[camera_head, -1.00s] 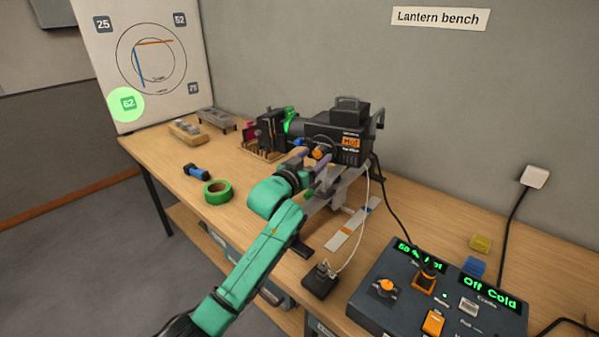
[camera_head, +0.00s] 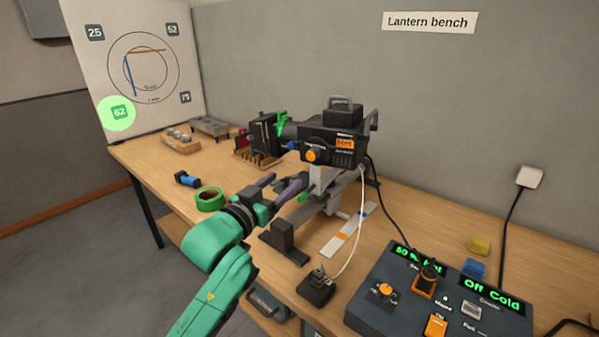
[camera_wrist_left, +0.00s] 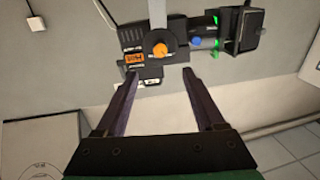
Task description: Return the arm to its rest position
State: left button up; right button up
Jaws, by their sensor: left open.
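My left gripper (camera_head: 281,188) is open and empty above the bench, in front of and below the black lantern (camera_head: 328,139). Its two dark fingers point toward the lantern, apart from it as far as I can tell. The wrist view shows the gripper (camera_wrist_left: 160,88) with its fingers spread and nothing between them. The lantern, with its orange knob (camera_wrist_left: 160,50), appears beyond the fingertips there. My green left arm comes in from the bottom of the head view. My right gripper does not show.
A control box (camera_head: 385,322) with green displays stands at the front right. A small black socket block (camera_head: 316,289) with a white cable sits beside it. Green tape (camera_head: 209,199) and a blue cylinder (camera_head: 187,180) lie left of the arm. A board (camera_head: 135,70) with a lit green spot stands behind.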

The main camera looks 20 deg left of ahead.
pick_arm(q)
jog(key=shift+f, duration=0.1)
jog(key=s+f+g+y, duration=0.1)
jog(key=s+f+g, duration=0.15)
jog(key=f, duration=0.35)
jog(key=s+a+f+g+y, duration=0.1)
jog(key=s+f+g, duration=0.15)
jog(key=f, duration=0.35)
jog(key=s+f+g+y, duration=0.1)
jog(key=s+f+g, duration=0.1)
jog(key=s+f, duration=0.3)
jog(key=s+a+f+g, duration=0.1)
jog(key=s+f+g, duration=0.6)
jog(key=s+f, duration=0.75)
jog(key=s+f+g, duration=0.1)
jog(key=s+f, duration=0.1)
jog(key=f, duration=0.9)
jog(key=s+f, duration=0.2)
jog(key=f, duration=0.9)
jog(key=s+a+f+g, duration=0.1)
jog(key=s+a+f, duration=0.2)
jog(key=s+f, duration=1)
jog(key=s, duration=0.3)
jog(key=shift+s+f+g+y, duration=0.2)
jog(key=shift+g+y, duration=0.1)
jog(key=shift+y, duration=0.1)
